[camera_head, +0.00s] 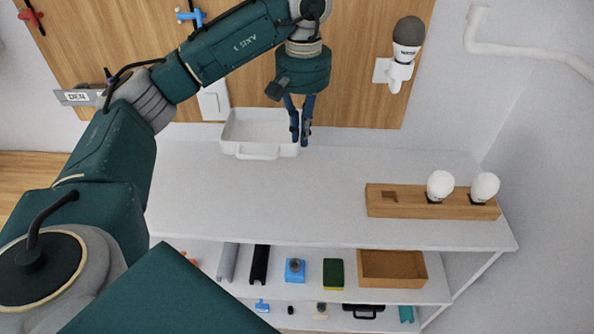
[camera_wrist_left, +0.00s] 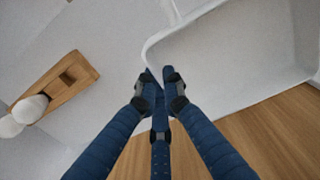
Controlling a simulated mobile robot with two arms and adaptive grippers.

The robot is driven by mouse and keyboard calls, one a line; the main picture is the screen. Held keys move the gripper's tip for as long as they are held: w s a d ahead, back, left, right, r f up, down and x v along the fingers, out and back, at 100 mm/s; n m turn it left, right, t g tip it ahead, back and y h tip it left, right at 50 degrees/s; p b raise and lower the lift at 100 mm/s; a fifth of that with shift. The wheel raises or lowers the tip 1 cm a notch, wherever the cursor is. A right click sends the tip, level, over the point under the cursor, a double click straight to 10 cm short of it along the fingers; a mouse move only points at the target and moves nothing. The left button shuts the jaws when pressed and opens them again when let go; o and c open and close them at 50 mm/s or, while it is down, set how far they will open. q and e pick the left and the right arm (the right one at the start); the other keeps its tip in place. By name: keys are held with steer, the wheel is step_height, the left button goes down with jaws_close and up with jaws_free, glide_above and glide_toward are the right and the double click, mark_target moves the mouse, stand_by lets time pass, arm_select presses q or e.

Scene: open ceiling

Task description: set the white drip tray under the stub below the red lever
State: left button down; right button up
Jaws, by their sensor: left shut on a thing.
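The white drip tray (camera_head: 233,147) is at the back of the white table, in front of the wooden panel, with a handle on its near side. My left gripper (camera_head: 300,140) is shut on the tray's right rim. In the left wrist view the blue fingers (camera_wrist_left: 160,75) close at the rim of the tray (camera_wrist_left: 235,60). I cannot tell whether the tray rests on the table or is lifted. A red lever (camera_head: 32,15) is on the panel at the far upper left. The stub below it is not clearly visible. My right gripper is out of view.
A blue lever (camera_head: 190,15) and a white plate (camera_head: 213,103) are on the panel. A lamp holder (camera_head: 398,73) is at the right. A wooden block (camera_head: 385,208) with white bulbs stands on the table at right. The middle of the table is clear.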

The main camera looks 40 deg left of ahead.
arm_select(q)
glide_above(299, 182)
step_height(299, 182, down, 5)
step_height(299, 182, down, 2)
steer(key=shift+s+a+f+p, duration=0.1)
steer(key=shift+f+p, duration=0.1)
steer(key=shift+p, duration=0.5)
steer(key=shift+f, duration=0.7)
step_height(299, 182, down, 3)
steer(key=shift+f+p, duration=0.2)
steer(key=shift+p, duration=0.35)
steer(key=shift+f, duration=0.15)
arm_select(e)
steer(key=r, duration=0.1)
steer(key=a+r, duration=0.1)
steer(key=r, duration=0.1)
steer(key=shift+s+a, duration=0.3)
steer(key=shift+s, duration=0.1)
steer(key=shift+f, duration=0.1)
